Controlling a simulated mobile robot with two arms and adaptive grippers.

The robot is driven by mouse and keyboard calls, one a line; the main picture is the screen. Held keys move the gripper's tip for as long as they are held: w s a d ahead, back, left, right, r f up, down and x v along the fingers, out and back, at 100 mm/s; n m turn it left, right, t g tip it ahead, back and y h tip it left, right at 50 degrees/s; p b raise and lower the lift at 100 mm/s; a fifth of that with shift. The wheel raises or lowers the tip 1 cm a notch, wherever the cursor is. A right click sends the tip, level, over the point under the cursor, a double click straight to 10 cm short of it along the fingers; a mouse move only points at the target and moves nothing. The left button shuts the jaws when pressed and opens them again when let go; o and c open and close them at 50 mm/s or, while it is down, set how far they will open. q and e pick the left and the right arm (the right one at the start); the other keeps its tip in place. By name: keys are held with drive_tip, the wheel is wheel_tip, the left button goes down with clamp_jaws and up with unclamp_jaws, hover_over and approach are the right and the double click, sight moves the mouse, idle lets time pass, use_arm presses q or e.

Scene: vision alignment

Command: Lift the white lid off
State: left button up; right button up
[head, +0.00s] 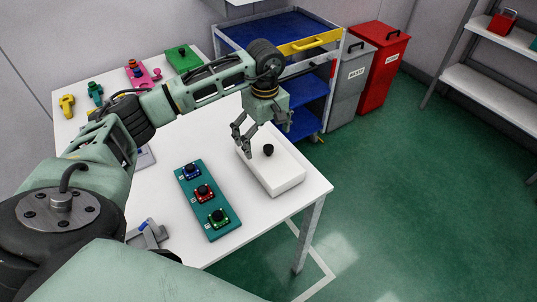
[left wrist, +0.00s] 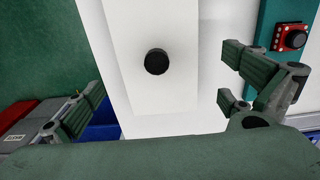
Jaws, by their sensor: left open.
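The white lid (head: 277,168) is the top of a white box on the right part of the white table, with a round black knob (head: 268,150) on it. In the left wrist view the lid (left wrist: 150,95) lies below the gripper, and its black knob (left wrist: 157,61) shows between the two fingers but farther off. My left gripper (head: 242,143) is open and empty above the far left end of the lid, apart from the knob. Its fingers also show wide apart in the left wrist view (left wrist: 165,85). My right gripper is not in view.
A teal board (head: 222,230) with several small camera modules lies left of the box. A grey fixture (head: 148,233) is near the front edge. A blue-shelved cart (head: 265,30), a grey bin (head: 352,85) and a red bin (head: 385,60) stand behind the table.

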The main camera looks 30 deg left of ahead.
sight(268, 154)
use_arm(q)
drive_tip(key=f+p, duration=0.1)
drive_tip(key=f, duration=0.1)
drive_tip(key=d+f+p, duration=0.1)
drive_tip(key=f, duration=0.2)
drive_tip(key=shift+s+f, duration=0.1)
drive_tip(key=shift+f, duration=0.5)
drive_tip(key=shift+c, duration=0.5)
drive_tip(key=c, duration=0.9)
drive_tip(key=shift+c, duration=0.4)
drive_tip(key=shift+r, duration=0.15)
